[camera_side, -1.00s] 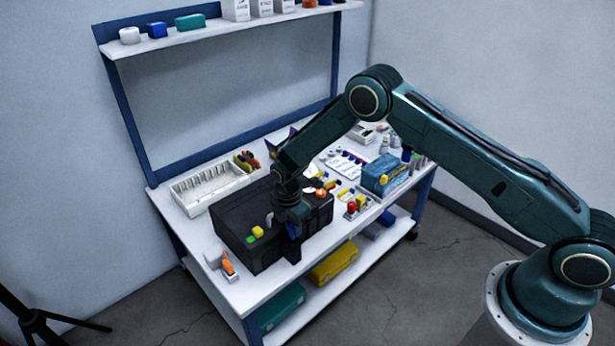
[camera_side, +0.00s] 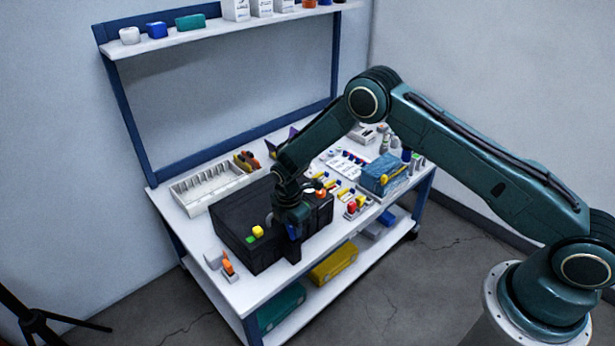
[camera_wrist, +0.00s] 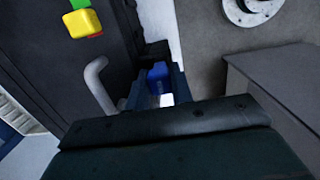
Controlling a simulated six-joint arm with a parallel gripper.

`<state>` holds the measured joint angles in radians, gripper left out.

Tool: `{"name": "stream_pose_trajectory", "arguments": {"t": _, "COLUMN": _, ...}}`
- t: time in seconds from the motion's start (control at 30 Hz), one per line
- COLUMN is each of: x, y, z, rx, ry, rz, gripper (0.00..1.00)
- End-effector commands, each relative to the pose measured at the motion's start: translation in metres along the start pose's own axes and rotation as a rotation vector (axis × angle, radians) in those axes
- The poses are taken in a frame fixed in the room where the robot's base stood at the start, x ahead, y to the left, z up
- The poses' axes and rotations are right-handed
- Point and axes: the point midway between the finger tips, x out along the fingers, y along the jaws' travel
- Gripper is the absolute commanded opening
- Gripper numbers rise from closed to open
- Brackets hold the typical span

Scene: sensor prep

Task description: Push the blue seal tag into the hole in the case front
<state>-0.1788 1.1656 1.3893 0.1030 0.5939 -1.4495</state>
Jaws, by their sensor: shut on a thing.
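The black case (camera_side: 236,215) lies on the white bench top, its front toward the near edge. My gripper (camera_side: 293,230) is low at the case front, to the right of the yellow and green blocks on its lid. In the wrist view my gripper (camera_wrist: 155,92) is shut on the blue seal tag (camera_wrist: 158,73), which sits between the fingers close beside the case front. The tag also shows as a small blue patch in the side view (camera_side: 292,231). The hole is hidden, and I cannot tell whether the tag touches it.
A grey curved handle (camera_wrist: 97,84) rises beside my gripper. A yellow block (camera_side: 258,231) and a green block (camera_side: 251,239) sit on the case. An orange-tipped tool (camera_side: 228,267) lies left of it, a blue box (camera_side: 383,175) to the right, and a white divided tray (camera_side: 208,187) behind.

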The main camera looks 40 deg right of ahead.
Motion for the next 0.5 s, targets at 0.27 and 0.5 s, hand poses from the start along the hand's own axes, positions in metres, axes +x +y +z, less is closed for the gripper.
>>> {"name": "stream_pose_trajectory", "arguments": {"t": 0.27, "x": 0.004, "y": 0.0, "z": -0.0004, "rx": 0.0, "ry": 0.0, "rz": 0.0, "gripper": 0.03}}
{"name": "stream_pose_trajectory", "arguments": {"t": 0.5, "x": 0.0057, "y": 0.0, "z": -0.0005, "rx": 0.0, "ry": 0.0, "rz": 0.0, "gripper": 0.03}}
